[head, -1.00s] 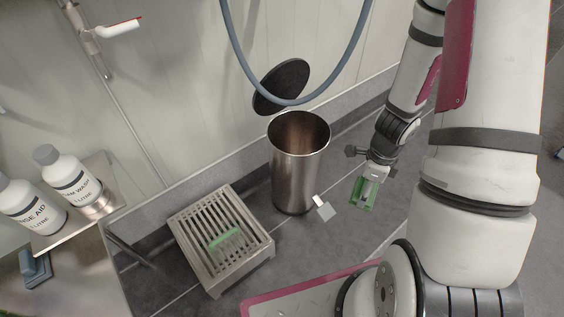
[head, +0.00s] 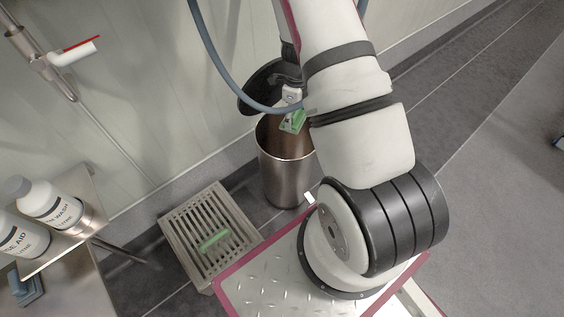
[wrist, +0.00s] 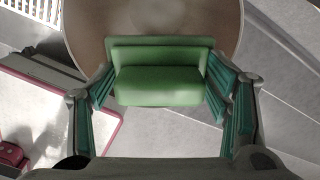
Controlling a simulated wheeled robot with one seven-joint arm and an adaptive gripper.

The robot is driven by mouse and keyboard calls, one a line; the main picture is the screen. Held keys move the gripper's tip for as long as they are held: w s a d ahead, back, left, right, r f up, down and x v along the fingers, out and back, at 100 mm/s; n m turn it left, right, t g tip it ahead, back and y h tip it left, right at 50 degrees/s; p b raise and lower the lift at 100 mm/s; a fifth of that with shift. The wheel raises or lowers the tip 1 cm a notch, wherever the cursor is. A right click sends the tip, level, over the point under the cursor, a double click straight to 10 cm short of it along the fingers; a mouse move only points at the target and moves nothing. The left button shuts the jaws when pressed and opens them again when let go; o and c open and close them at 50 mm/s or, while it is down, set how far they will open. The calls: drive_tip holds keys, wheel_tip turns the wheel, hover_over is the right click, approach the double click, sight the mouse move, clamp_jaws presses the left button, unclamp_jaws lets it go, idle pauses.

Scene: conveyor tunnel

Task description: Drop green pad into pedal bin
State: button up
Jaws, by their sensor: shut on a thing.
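The green pad (wrist: 160,82) is held between the two fingers of my gripper (wrist: 165,105) in the wrist view. In the head view the green pad (head: 292,122) shows at the mouth of the pedal bin (head: 284,172), a steel cylinder with its dark round lid (head: 256,92) tipped up against the wall. My gripper (head: 292,104) is shut on the pad. In the wrist view the bin's round opening (wrist: 92,38) lies behind and below the pad. Part of the bin's rim is hidden by my arm in the head view.
A slatted metal stand (head: 181,240) with a green item (head: 214,241) on it stands left of the bin. A blue-grey hose (head: 213,62) hangs in front of the lid. Two white bottles (head: 52,204) sit on a shelf at left.

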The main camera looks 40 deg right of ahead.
drive_tip(key=shift+f+b, duration=2.4)
drive_tip(key=shift+f, duration=0.6)
drive_tip(key=o, duration=1.2)
drive_tip(key=shift+r, duration=0.1)
